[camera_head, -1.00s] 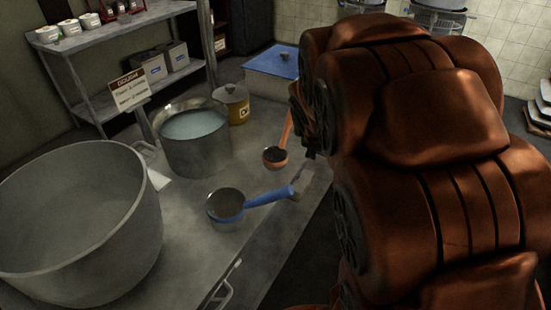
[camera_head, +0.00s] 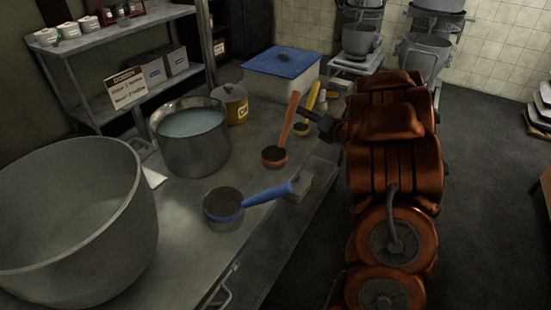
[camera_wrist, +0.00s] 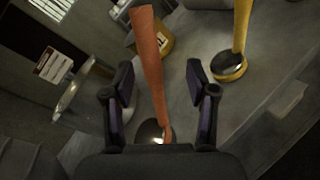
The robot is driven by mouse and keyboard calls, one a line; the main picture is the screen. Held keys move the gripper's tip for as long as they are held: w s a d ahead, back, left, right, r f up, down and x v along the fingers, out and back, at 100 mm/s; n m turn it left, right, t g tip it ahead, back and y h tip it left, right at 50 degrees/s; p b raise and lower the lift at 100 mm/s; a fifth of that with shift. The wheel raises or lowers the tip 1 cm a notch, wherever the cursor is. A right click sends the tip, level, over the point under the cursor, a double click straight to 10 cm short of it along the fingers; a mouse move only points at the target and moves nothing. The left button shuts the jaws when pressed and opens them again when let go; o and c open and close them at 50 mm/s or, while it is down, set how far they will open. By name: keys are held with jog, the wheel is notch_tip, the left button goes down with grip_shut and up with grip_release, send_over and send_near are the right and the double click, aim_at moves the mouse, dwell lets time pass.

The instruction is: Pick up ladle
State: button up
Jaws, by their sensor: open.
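Three ladles stand on the metal counter in the head view: a blue-handled one (camera_head: 224,212) in front, an orange-handled one (camera_head: 274,157) behind it, and a yellow-handled one (camera_head: 301,128) farther back. My gripper (camera_head: 312,115) is just right of the orange handle. In the wrist view my gripper (camera_wrist: 160,84) is open, with one finger on each side of the orange ladle's handle (camera_wrist: 151,62); I cannot tell how deep the handle sits between them. The orange ladle's bowl is partly hidden behind my gripper's body. The yellow ladle (camera_wrist: 230,66) is to the right, outside the fingers.
A large empty-looking pot (camera_head: 75,225) fills the counter's left. A pot of pale liquid (camera_head: 190,140), a yellow can (camera_head: 232,103) and a blue-lidded box (camera_head: 283,64) stand behind. A sign (camera_head: 127,88) stands near the shelf. Open floor (camera_head: 480,190) lies to the right.

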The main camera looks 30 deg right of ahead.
aim_at(294, 113)
jog(key=shift+w+a+f+n+t+y+p, duration=0.2)
jog(key=shift+w+a+n+t+y+p, duration=0.4)
jog(key=shift+w+a+n+y, duration=0.4)
jog(key=shift+f+p+x, duration=0.15)
jog(key=shift+p+x, duration=0.3)
jog(key=shift+x, duration=0.65)
jog(key=shift+f+p+x, duration=0.15)
jog(key=shift+p+x, duration=0.3)
jog(key=shift+x, duration=0.6)
jog(key=shift+d, duration=0.1)
jog(key=shift+c, duration=0.4)
grip_shut()
